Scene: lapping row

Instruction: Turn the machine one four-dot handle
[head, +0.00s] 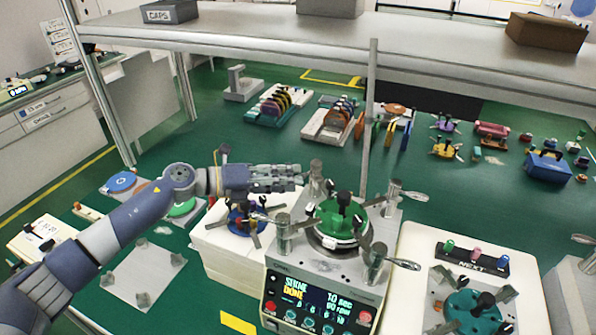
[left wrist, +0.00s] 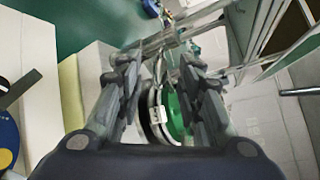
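The lapping machine (head: 318,268) stands front centre, its lit display reading "DONE" and "10 sec". Metal clamp posts with lever handles surround its green round plate (head: 340,222): rear left (head: 316,180), rear right (head: 392,200), front left (head: 283,235), front right (head: 375,264). I cannot make out dot marks on the handles. My left gripper (head: 290,178) is at the rear-left post, level with its upper part. In the left wrist view the fingers (left wrist: 160,62) stand apart, with metal handle parts beyond and between the tips; contact is unclear. The green plate (left wrist: 178,112) shows beneath. My right gripper is out of view.
A blue fixture (head: 245,218) sits on a white block left of the machine. A white stand (head: 425,245) with a teal fixture (head: 472,312) is at right. A thin upright pole (head: 370,120) and a shelf (head: 300,45) rise behind. Racks of discs stand on the green surface.

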